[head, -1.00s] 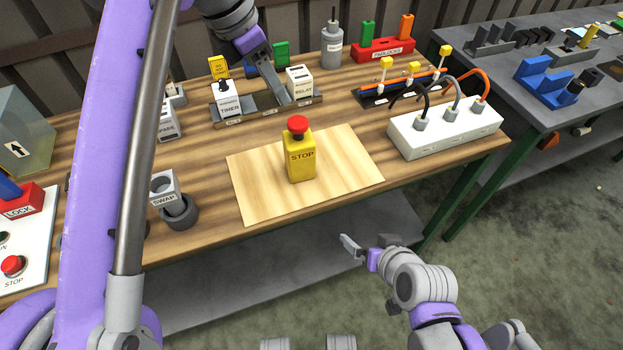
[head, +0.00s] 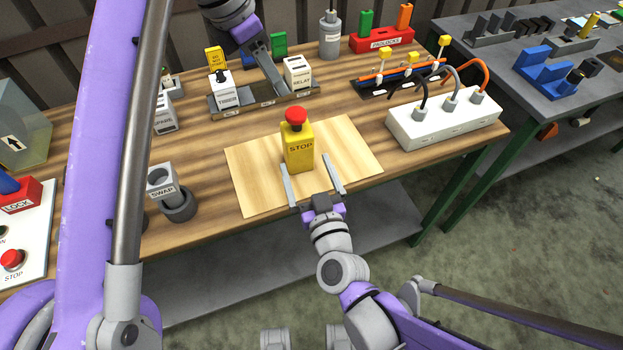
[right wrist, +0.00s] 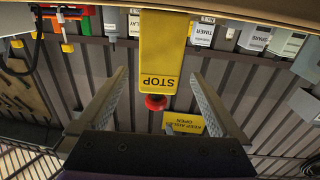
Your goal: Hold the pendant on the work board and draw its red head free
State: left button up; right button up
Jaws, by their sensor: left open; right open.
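The pendant (head: 299,148) is a yellow box marked STOP that stands upright on the pale wooden work board (head: 246,192). Its red head (head: 296,115) sits on top. My right gripper (head: 313,173) is open just in front of the pendant, with a finger to each side of it in the picture. In the right wrist view the pendant (right wrist: 164,50) and red head (right wrist: 156,102) appear upside down between the open fingers, apart from both. My left gripper (head: 270,78) is at the rear rail, between the TIMER and RELAY blocks, open and away from the pendant.
The TIMER block (head: 222,92) and RELAY block (head: 298,73) stand on a rail behind the board. A white socket box (head: 445,124) with cables stands to the right. A SWAP block (head: 162,184) stands to the left. The board around the pendant is clear.

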aim_at(301, 154)
jog(key=x, duration=0.7)
jog(key=shift+w, duration=0.25)
jog(key=shift+c, duration=0.2)
grip_shut()
dwell(0.5)
dwell(0.5)
